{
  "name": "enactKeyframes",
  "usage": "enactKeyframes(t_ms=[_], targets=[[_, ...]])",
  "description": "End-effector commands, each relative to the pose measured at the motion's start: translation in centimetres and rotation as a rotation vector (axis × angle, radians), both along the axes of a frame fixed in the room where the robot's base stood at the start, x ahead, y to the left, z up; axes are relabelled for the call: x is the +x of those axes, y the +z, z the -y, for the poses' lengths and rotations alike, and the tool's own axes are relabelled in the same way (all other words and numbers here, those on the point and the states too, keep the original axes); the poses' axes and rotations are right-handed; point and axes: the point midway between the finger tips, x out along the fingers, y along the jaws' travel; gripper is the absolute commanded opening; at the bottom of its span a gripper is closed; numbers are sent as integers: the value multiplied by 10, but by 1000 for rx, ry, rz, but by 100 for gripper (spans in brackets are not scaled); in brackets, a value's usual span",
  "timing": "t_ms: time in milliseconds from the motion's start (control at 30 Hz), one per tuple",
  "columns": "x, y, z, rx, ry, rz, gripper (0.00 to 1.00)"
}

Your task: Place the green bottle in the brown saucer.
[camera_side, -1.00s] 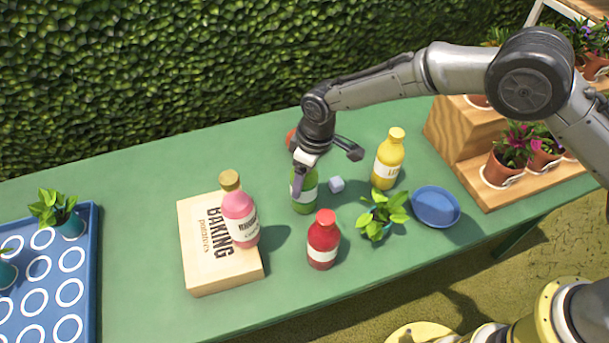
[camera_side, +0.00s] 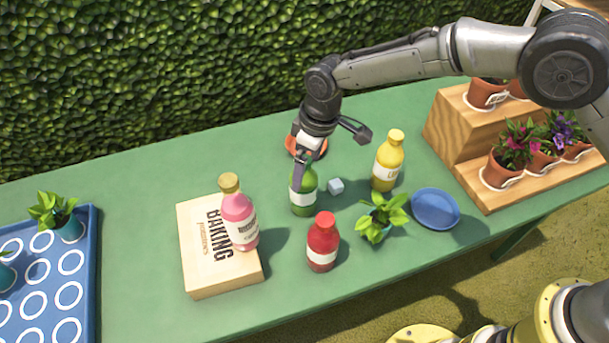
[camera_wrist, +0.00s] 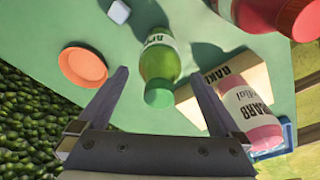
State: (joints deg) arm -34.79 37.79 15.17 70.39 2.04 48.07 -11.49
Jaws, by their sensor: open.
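The green bottle (camera_side: 303,198), with a white label, stands upright on the green table. In the wrist view the bottle (camera_wrist: 158,65) appears with its green cap towards me, beyond and between my fingertips. My gripper (camera_side: 330,148) is open and empty above the bottle, with one finger overlapping its top in the side view. The spread fingers also show in the wrist view (camera_wrist: 158,76). The brown saucer (camera_side: 291,142), orange-brown and round, lies behind the bottle, partly hidden by my gripper. The saucer (camera_wrist: 84,66) shows whole and empty in the wrist view, left of the bottle.
A pink bottle (camera_side: 240,222) stands on a wooden BAKING box (camera_side: 212,276). A red bottle (camera_side: 323,243), yellow bottle (camera_side: 388,161), small plant (camera_side: 379,216), grey-blue cube (camera_side: 335,187) and blue saucer (camera_side: 435,208) are nearby. A wooden plant stand (camera_side: 450,128) is at right, a blue tray (camera_side: 91,290) at left.

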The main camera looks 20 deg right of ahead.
Motion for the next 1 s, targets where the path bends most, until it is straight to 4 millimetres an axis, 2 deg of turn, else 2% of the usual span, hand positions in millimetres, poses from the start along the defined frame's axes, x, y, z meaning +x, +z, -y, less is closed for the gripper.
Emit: enactKeyframes(t_ms=[33,100,300,433,767,867,967,1000], targets=[[0,13,1,2,0,4,100],[-2,26,3,1,0,3,100],[-6,55,6,0,-1,1,100],[-7,64,7,0,-1,0,100],[-7,69,10,1,-5,1,100],[-8,85,25,8,-32,13,100],[-15,117,58,23,-90,36,100],[-20,132,75,31,-120,49,100]])
